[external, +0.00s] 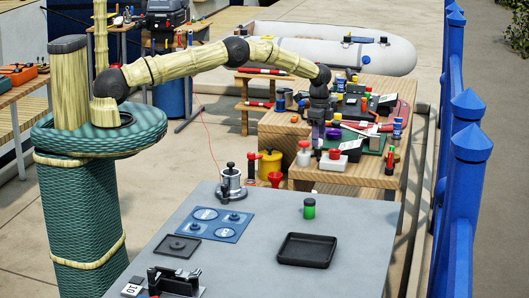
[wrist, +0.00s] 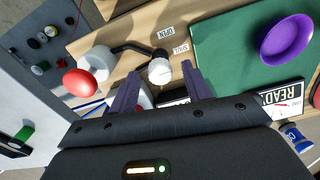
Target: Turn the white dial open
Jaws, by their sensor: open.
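The white dial (wrist: 160,71) shows in the wrist view as a small round knob on the wooden table. A label reading OPEN (wrist: 165,32) and one reading SHUT (wrist: 181,47) lie beside it, upside down in this view. My gripper (wrist: 160,78) is open. Its two purple fingers appear on either side of the dial, but I cannot tell whether they touch it or how far above it they are. In the external view my gripper (external: 318,138) points down over the wooden table, and I cannot make out the dial there.
Close to the left finger stands a white canister (wrist: 95,61) with a red knob (wrist: 81,83); a dark bent bar runs from it toward the dial. A purple bowl (wrist: 286,38) sits on a green mat (wrist: 222,50). A READY card (wrist: 283,97) lies at right.

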